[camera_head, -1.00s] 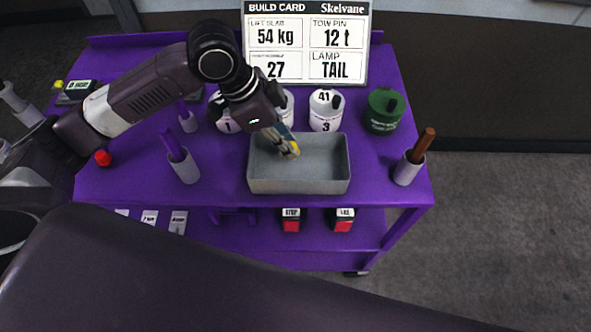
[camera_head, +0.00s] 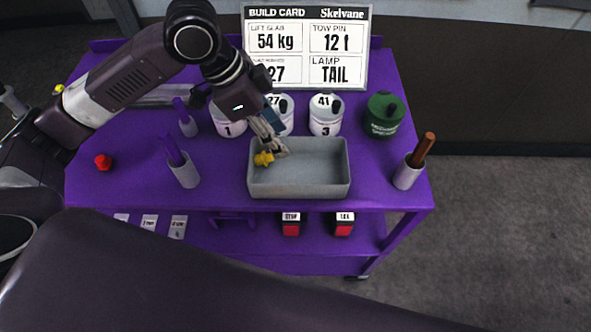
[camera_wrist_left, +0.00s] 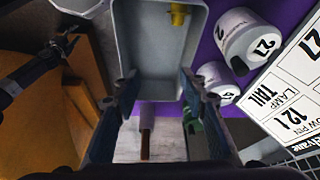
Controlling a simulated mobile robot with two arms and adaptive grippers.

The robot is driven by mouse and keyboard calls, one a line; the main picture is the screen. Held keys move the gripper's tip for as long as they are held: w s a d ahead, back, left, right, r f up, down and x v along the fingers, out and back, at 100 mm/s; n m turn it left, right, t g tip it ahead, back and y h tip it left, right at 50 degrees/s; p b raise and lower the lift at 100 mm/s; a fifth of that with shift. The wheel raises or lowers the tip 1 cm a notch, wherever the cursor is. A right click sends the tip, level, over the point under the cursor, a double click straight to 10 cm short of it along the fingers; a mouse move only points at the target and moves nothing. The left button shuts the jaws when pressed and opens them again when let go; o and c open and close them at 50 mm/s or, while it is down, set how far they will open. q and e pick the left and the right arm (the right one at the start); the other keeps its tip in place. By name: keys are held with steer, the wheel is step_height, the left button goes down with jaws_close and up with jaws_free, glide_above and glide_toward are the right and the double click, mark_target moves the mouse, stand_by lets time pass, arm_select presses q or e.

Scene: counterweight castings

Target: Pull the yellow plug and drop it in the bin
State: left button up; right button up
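The yellow plug (camera_head: 263,159) is inside the grey bin (camera_head: 300,190), near its left end. It also shows in the left wrist view (camera_wrist_left: 178,15), at the top of the picture and clear of the fingers. My left gripper (camera_head: 276,149) is above the left part of the bin. In the wrist view its two fingers (camera_wrist_left: 158,92) stand wide apart with nothing between them.
Behind the bin are white numbered castings (camera_head: 325,115) and a green one (camera_head: 384,115). A build card (camera_head: 306,45) stands at the back. Holders with a brown rod (camera_head: 422,150) and purple rods (camera_head: 172,150) stand right and left. A red plug (camera_head: 103,162) lies left.

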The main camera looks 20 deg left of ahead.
arm_select(q)
steer(key=v, duration=0.7)
